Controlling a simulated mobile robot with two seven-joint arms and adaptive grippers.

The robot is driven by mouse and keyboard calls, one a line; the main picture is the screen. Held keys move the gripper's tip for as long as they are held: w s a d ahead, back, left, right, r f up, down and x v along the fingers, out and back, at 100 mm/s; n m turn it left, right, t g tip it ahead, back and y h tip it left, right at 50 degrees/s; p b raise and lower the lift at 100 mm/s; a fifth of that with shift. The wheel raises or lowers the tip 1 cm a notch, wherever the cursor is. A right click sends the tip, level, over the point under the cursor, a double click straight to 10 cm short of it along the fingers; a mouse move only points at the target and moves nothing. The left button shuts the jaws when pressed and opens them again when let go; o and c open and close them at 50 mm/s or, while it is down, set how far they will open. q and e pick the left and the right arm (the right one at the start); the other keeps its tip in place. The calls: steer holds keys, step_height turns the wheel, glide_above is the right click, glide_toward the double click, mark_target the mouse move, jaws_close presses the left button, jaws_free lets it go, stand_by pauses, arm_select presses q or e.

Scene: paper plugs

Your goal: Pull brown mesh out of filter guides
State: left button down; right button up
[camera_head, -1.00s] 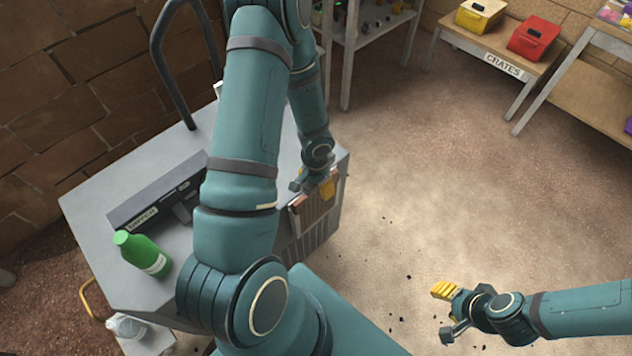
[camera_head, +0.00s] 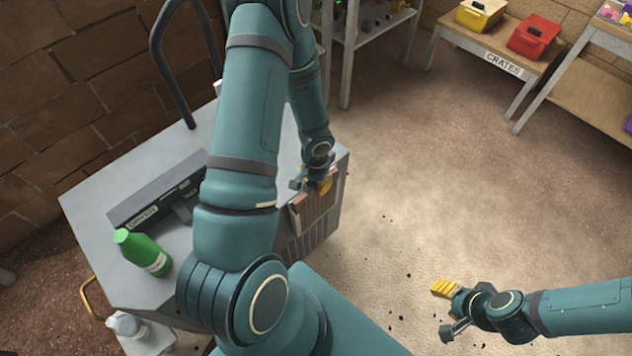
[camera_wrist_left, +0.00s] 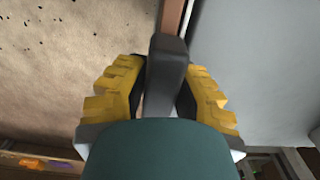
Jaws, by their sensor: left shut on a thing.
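The brown mesh (camera_head: 316,208) is a flat brown panel at the right side of the grey cabinet, upright at its top edge. A grey guide rail (camera_head: 295,220) runs along its left edge; my arm hides its upper part. My left gripper (camera_head: 318,187) is at the top of the mesh. In the left wrist view its yellow-padded fingers close on both sides of a dark grey bar (camera_wrist_left: 168,62), seemingly the mesh's handle, and a thin brown edge (camera_wrist_left: 173,14) shows beyond it. My right gripper (camera_head: 449,312) is open and empty above the floor, away from the cabinet.
The grey cabinet top (camera_head: 110,215) holds a green bottle (camera_head: 143,252) and a dark labelled unit (camera_head: 155,195). A clear bottle (camera_head: 126,325) stands low at front left. A bench (camera_head: 490,55) with yellow and red crates is at the back right. The floor right of the cabinet is open.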

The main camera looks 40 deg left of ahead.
arm_select(q)
steer(key=shift+r+p, duration=0.4)
steer(key=shift+r, duration=0.15)
stand_by(0.8)
steer(key=shift+r, duration=0.1)
